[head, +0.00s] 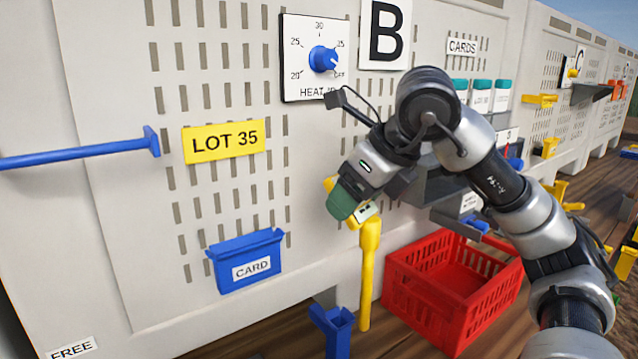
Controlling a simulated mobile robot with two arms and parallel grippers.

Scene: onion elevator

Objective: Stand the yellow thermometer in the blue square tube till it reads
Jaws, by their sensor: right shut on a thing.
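My right gripper (350,206) comes in from the right and is shut on the yellow thermometer (369,262) near its top. The thermometer hangs about upright, stem down. A small pale face shows at its head, too small to read, and the gripper partly hides the head. The blue square tube (337,326) stands low in front of the panel, open at the top. The stem's lower end shows just right of the tube, outside its mouth; I cannot tell the gap in depth. My left gripper is out of view.
A red basket (440,305) stands right of the stem. A blue card holder (247,262), a blue bar (80,154) and a heat dial (322,59) are on the pale panel (130,240). Teal-capped containers (481,95) stand behind my right arm.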

